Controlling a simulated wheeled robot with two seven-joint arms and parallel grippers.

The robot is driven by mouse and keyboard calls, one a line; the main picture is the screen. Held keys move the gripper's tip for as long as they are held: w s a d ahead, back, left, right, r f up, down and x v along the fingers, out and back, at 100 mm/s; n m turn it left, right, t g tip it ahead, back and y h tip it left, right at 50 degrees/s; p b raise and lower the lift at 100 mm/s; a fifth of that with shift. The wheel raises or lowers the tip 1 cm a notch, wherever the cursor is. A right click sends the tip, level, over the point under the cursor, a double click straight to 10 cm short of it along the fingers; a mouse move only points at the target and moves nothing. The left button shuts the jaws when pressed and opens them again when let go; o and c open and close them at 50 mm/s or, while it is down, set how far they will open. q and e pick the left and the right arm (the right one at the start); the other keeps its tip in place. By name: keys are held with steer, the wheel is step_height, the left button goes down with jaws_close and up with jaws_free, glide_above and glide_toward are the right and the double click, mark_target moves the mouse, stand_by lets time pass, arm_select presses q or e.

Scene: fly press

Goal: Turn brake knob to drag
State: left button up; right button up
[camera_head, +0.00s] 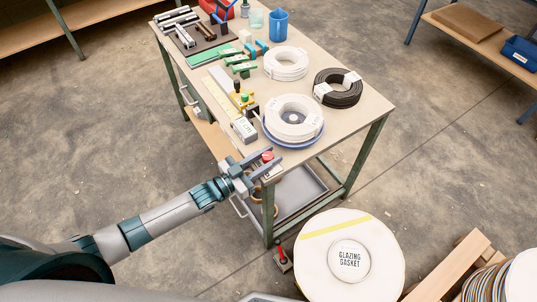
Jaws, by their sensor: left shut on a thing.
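A small red knob (267,156), which looks like the brake knob, is at the near corner of the workbench. My left gripper (268,163) reaches in from the lower left and is shut on it, with a finger on each side. The fingers hide the lower part of the knob and any markings around it, so its setting cannot be read. My right gripper is not in view.
The workbench (362,112) holds a white coil on a blue-rimmed reel (293,118), a black coil (338,88) and a blue mug (278,25). A large white "Glazing Gasket" reel (385,262) stands in front of the bench. Floor left of the bench is clear.

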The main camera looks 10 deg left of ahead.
arm_select(q)
steer(key=n+t+y+p, duration=0.2)
steer(key=n+y, duration=0.1)
steer(key=y, duration=0.1)
steer(key=shift+r+t, duration=0.1)
steer(key=shift+t, duration=0.3)
steer(key=n+t+y+p, duration=0.1)
steer(key=n+y, duration=0.1)
steer(key=shift+y, duration=0.4)
steer(key=shift+n+y, duration=0.8)
steer(key=shift+y, duration=0.4)
steer(key=shift+a+t+y, duration=0.1)
steer(key=shift+t+y, duration=0.2)
steer(key=shift+y, duration=0.1)
steer(key=o, duration=1)
steer(key=shift+o, duration=0.2)
steer(key=shift+s, duration=0.1)
